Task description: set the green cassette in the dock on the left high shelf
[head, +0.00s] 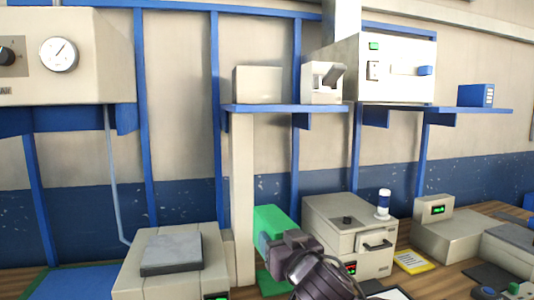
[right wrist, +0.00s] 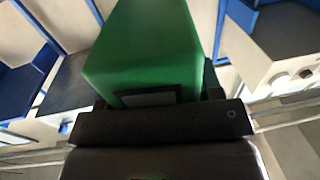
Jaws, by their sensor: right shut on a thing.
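The green cassette (head: 275,222) is a block-shaped thing in the lower middle of the head view, in front of the wall. My right gripper (head: 268,243) is shut on it. In the right wrist view the green cassette (right wrist: 145,45) stands out beyond the dark jaws (right wrist: 160,112), with a dark label on its near face. A blue high shelf (head: 240,108) on the wall carries a cream box (head: 258,85) and a cream unit with a grey lever (head: 325,82). I cannot tell which of them is the dock. My left gripper is not in view.
A cream post (head: 243,190) stands under the shelf, close left of the cassette. A cream machine (head: 345,225) with a blue-capped post stands right of it. A cream scale with a grey plate (head: 172,254) is at left. A green patch (head: 270,284) lies below the gripper.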

